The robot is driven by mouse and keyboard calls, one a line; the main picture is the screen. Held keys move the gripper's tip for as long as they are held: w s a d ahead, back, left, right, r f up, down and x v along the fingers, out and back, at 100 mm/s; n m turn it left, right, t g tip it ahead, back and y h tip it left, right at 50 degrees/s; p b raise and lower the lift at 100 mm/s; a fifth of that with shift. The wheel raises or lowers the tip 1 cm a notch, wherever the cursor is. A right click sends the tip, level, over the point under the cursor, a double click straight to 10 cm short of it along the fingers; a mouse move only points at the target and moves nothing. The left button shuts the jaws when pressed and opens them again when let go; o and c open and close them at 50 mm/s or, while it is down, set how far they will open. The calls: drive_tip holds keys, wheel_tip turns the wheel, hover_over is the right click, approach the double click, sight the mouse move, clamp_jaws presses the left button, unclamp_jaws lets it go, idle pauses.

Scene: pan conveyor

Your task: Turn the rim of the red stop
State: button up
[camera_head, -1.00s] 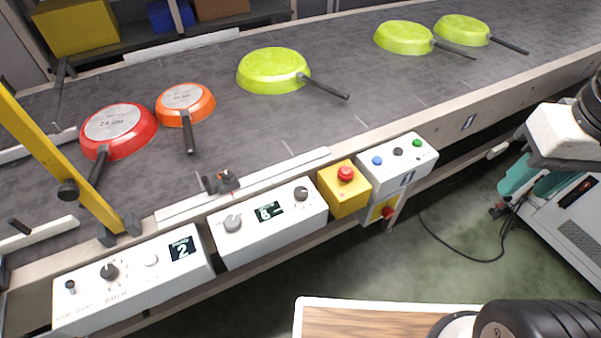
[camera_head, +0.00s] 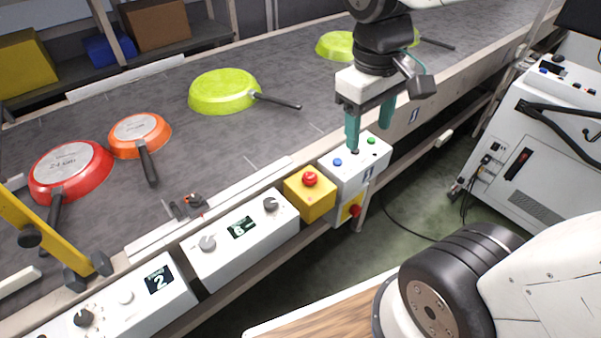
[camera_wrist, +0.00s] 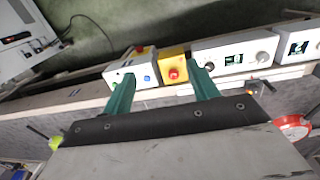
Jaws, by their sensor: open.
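The red stop (camera_head: 310,179) is a red mushroom button on top of a yellow box (camera_head: 308,202) at the conveyor's front edge. In the wrist view the red stop (camera_wrist: 174,73) shows between the two fingers, beyond their tips. My gripper (camera_head: 370,146) has teal fingers, spread apart with nothing between them. In the head view it is above the white button box (camera_head: 360,172), to the right of the red stop and apart from it. In the wrist view my gripper (camera_wrist: 160,72) points toward the boxes. A second red knob (camera_head: 355,211) sits lower, on a yellow plate.
White control boxes with dials (camera_head: 240,240) stand left of the yellow box. Blue, black and green buttons are on the white button box. Pans lie on the conveyor (camera_head: 250,140), including a red pan (camera_head: 70,170). A yellow post (camera_head: 35,222) stands at left.

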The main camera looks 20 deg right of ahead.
drive_tip(key=w+a+f+n+g+h, duration=0.25)
drive_tip(key=w+f+n, duration=0.25)
drive_tip(key=w+f, duration=0.45)
drive_tip(key=n, duration=0.5)
approach(308, 175)
drive_tip(key=f, duration=0.1)
drive_tip(key=shift+h, duration=0.25)
drive_tip(key=x, duration=0.7)
drive_tip(key=shift+s+d+f, duration=0.15)
drive_tip(key=shift+s+f, duration=0.05)
drive_tip(key=shift+f, duration=0.15)
